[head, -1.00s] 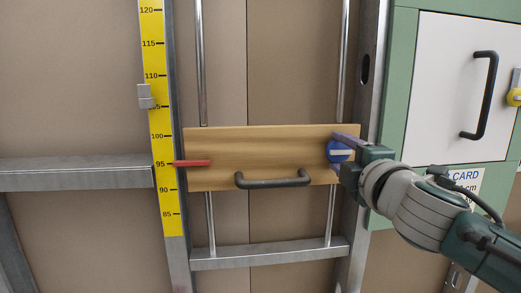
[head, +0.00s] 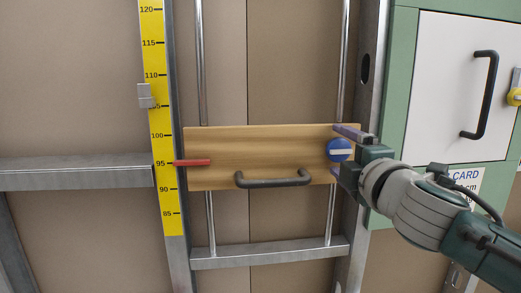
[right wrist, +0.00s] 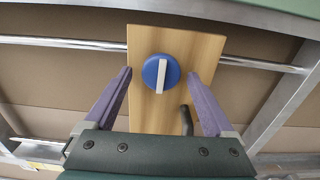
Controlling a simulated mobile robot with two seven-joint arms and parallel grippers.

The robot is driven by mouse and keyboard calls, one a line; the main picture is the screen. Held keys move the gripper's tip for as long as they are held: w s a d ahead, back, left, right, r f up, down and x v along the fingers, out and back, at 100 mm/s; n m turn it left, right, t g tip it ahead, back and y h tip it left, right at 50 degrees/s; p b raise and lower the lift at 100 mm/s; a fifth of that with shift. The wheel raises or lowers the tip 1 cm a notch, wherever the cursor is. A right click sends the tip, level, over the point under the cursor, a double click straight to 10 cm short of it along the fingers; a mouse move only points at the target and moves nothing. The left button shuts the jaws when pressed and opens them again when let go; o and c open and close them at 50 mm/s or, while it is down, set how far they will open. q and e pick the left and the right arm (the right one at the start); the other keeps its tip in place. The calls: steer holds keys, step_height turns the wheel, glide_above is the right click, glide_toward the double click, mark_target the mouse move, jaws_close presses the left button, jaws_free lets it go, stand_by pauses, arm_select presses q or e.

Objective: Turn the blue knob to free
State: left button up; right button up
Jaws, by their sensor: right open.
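The blue knob (head: 339,150) is a round disc with a white bar, at the right end of a wooden board (head: 225,145). In the head view the white bar lies level. My right gripper (head: 342,151) is open, one finger above the knob and one below, with a gap to each. In the right wrist view the knob (right wrist: 161,73) shows between and just beyond the two purple fingers (right wrist: 160,85), apart from both. My left gripper is not in view.
The board has a dark handle (head: 273,180) and a red pointer (head: 191,163) beside a yellow scale (head: 161,190). Two metal rods (head: 202,70) run behind the board. A metal post (head: 367,90) and a white door with a black handle (head: 489,95) stand to the right.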

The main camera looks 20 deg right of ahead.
steer(key=p+v, duration=0.1)
steer(key=v, duration=0.9)
stand_by(0.3)
steer(key=s+a+r+m+g+y+p, duration=0.1)
steer(key=s+a+r+m+g+p, duration=0.3)
steer(key=s+p, duration=0.4)
steer(key=s+a+r+m+g+y+p, duration=0.25)
steer(key=s+m+g+p, duration=0.25)
steer(key=s+p, duration=0.3)
steer(key=s+a+r+m+g+y+p, duration=0.1)
steer(key=s+a+r+m+g+p, duration=0.3)
steer(key=s+p, duration=0.4)
step_height(320, 180, up, 35)
steer(key=g+p, duration=0.1)
steer(key=p, duration=3.5)
steer(key=shift+w+a, duration=0.25)
